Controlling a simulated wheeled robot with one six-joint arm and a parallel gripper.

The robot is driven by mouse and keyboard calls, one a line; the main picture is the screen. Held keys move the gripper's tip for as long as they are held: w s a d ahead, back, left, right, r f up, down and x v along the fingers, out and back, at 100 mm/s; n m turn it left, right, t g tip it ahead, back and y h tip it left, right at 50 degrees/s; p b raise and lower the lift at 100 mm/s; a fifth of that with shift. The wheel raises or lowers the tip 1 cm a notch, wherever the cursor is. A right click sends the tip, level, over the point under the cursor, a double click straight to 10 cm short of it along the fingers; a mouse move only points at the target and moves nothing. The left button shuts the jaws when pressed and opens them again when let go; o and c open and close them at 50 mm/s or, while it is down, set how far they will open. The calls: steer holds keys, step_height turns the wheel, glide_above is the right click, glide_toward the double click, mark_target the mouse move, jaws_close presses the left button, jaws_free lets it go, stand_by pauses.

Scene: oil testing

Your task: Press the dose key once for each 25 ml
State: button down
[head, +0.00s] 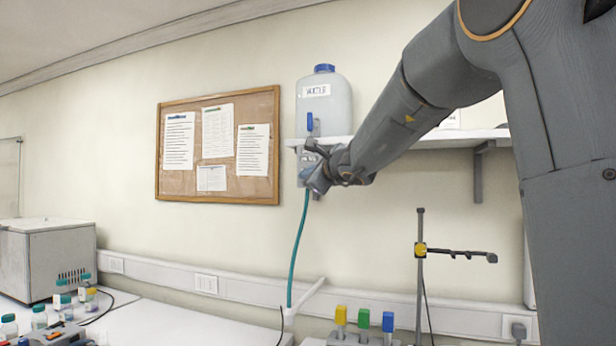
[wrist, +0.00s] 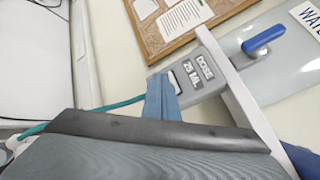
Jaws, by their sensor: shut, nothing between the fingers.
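The dose unit (wrist: 196,72) is a grey box labelled "DOSE 25 ML" with a light key (wrist: 186,80) on its face, seen in the wrist view. In the head view the dose unit (head: 306,160) hangs under the shelf, mostly hidden behind my gripper (head: 318,185). In the wrist view my gripper (wrist: 163,90) is shut and empty, its blue-grey fingers close to the key face. I cannot tell whether they touch the key. A water container (head: 324,105) with a blue cap and blue tap stands on the shelf above.
The white shelf (head: 420,140) runs right from the dose unit. A teal hose (head: 299,250) hangs down to the bench. A clamp stand (head: 420,270) and a rack with coloured-top items (head: 363,338) stand on the right. Several bottles (head: 62,290) and a grey box (head: 45,258) are left.

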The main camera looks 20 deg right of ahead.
steer(key=shift+w+d, duration=0.3)
steer(key=shift+w, duration=0.1)
stand_by(0.5)
steer(key=shift+s+a, duration=0.1)
steer(key=shift+s+a+b, duration=0.45)
steer(key=shift+s+b, duration=0.2)
steer(key=shift+b, duration=0.05)
steer(key=shift+s+a+b, duration=0.6)
steer(key=shift+s+a, duration=0.15)
steer(key=shift+s, duration=0.3)
steer(key=shift+s+a+b, duration=0.55)
steer(key=shift+s+a, duration=0.15)
steer(key=shift+s, duration=0.3)
